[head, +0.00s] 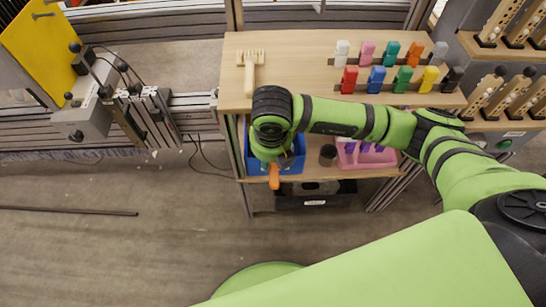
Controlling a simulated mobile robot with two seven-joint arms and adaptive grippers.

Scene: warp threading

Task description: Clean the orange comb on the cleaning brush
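My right arm reaches in from the right across the shelf unit, and its wrist covers most of my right gripper (284,161), over a blue bin (297,144) on the lower shelf. A narrow orange piece (274,177) shows just below the gripper, at the bin's front; it may be the orange comb, but its full shape and whether the fingers hold it are hidden. Another orange item (416,53) stands in the back row on the top board. A pale wooden toothed tool (250,72) lies at the top board's left. I cannot make out which thing is the cleaning brush. My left gripper is out of view.
Two rows of coloured pieces stand on the wooden top board (300,52). A pink tray (378,158) and dark cup (328,155) sit on the lower shelf, above a black bin (314,199). Metal rails and a yellow panel (40,50) stand left. The floor in front is open.

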